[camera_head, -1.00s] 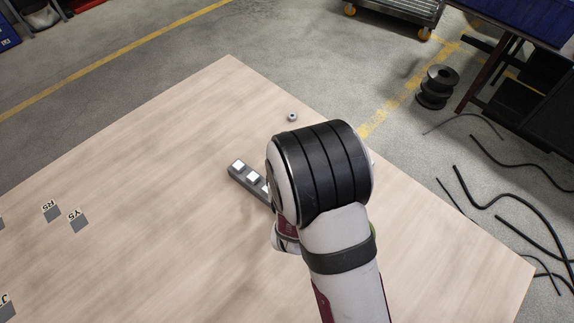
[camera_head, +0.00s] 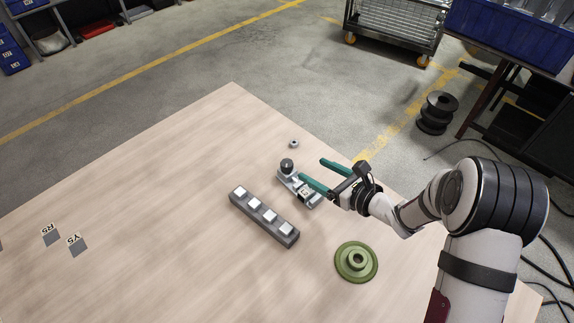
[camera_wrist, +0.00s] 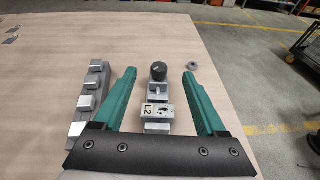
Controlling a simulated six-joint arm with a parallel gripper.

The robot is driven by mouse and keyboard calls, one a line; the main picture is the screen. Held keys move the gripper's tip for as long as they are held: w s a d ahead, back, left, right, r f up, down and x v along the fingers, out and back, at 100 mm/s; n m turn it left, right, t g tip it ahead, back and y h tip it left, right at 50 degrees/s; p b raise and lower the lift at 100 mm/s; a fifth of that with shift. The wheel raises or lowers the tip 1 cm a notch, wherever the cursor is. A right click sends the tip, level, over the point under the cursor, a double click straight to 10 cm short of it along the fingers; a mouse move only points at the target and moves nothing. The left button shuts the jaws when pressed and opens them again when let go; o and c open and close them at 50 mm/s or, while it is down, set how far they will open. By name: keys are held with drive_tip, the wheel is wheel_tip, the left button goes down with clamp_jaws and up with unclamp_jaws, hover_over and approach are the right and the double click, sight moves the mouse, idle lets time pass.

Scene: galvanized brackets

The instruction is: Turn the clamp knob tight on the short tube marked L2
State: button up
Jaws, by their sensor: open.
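The short tube marked L2 (camera_wrist: 157,112) is a grey metal piece in a clamp fixture, seen between my fingers in the wrist view. The clamp knob (camera_wrist: 159,71) is a round black knob at the far end of that fixture. It also shows in the head view (camera_head: 287,165). My gripper (camera_head: 313,173) is open and empty, with two green fingers; in the wrist view its fingertips (camera_wrist: 158,72) stand to either side of the knob's line of sight. I cannot tell the exact gap between fingertips and knob.
A dark grey block with several pale square tops (camera_head: 264,218) lies left of the fixture. A green flanged disc (camera_head: 356,262) sits nearer on the table. A small grey ring (camera_head: 294,143) lies beyond the knob. The wooden table's (camera_head: 150,220) left side is mostly clear.

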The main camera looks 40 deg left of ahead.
sight(288, 163)
drive_tip(key=shift+n+g+h, duration=0.4)
drive_tip(key=shift+n+g, duration=0.2)
drive_tip(key=shift+n, duration=0.1)
drive_tip(key=x, duration=0.4)
drive_tip(key=f+x, duration=0.1)
drive_tip(key=x, duration=0.4)
drive_tip(key=w+f+x, duration=0.1)
drive_tip(key=x, duration=0.3)
drive_tip(key=shift+d, duration=0.3)
clamp_jaws()
